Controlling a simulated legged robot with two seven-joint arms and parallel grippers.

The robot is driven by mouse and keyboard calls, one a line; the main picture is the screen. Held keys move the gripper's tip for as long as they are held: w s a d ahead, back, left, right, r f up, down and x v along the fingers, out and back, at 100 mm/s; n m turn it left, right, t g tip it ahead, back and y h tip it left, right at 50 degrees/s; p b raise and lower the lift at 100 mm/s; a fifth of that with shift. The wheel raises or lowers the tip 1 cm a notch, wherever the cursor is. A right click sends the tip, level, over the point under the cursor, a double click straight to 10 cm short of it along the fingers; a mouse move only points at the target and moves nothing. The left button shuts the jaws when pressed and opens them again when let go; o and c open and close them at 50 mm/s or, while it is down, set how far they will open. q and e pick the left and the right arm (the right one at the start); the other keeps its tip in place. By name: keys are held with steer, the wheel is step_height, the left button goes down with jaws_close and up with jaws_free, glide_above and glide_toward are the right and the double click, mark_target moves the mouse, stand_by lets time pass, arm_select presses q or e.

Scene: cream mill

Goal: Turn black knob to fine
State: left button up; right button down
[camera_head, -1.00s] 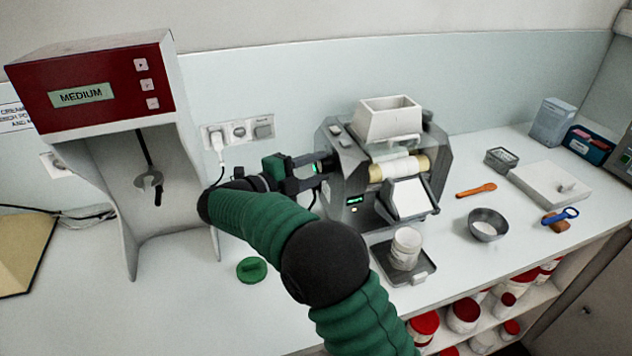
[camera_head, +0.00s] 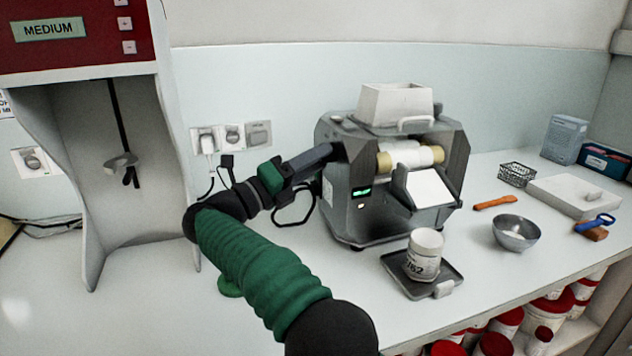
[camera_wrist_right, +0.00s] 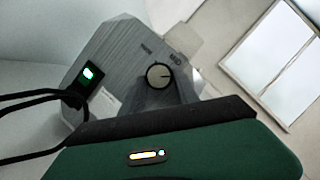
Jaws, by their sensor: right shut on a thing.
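The grey cream mill (camera_head: 345,200) stands on the counter with white rollers and a white hopper on top. My right gripper (camera_head: 328,153) reaches from the left to the mill's upper left side, its fingers closed together. The knob is hidden behind it in the head view. In the right wrist view the round knob (camera_wrist_right: 158,75) shows end-on on the mill's side panel, with a pale pointer line on its face. The gripper's dark fingers (camera_wrist_right: 163,95) are shut on it. My left gripper is out of view.
A white jar (camera_head: 424,255) stands on a dark tray (camera_head: 393,270) before the mill. A red-topped unit reading MEDIUM (camera_head: 50,29) stands at left. A bowl (camera_head: 516,232) is at right.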

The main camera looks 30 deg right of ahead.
steer(key=shift+w+f+m+g+b, duration=0.1)
steer(key=shift+f+m+g+b, duration=0.4)
steer(key=shift+m+b, duration=0.45)
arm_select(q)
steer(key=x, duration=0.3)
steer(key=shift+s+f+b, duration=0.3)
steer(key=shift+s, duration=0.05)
arm_select(e)
steer(key=shift+m+h, duration=0.3)
steer(key=shift+m, duration=0.25)
steer(key=shift+r, duration=0.15)
steer(key=c, duration=1.2)
jaws_free()
steer(key=shift+c, duration=0.2)
steer(key=o, duration=0.3)
steer(key=shift+w+r, duration=0.1)
steer(key=shift+w, duration=0.05)
steer(key=shift+o, duration=0.2)
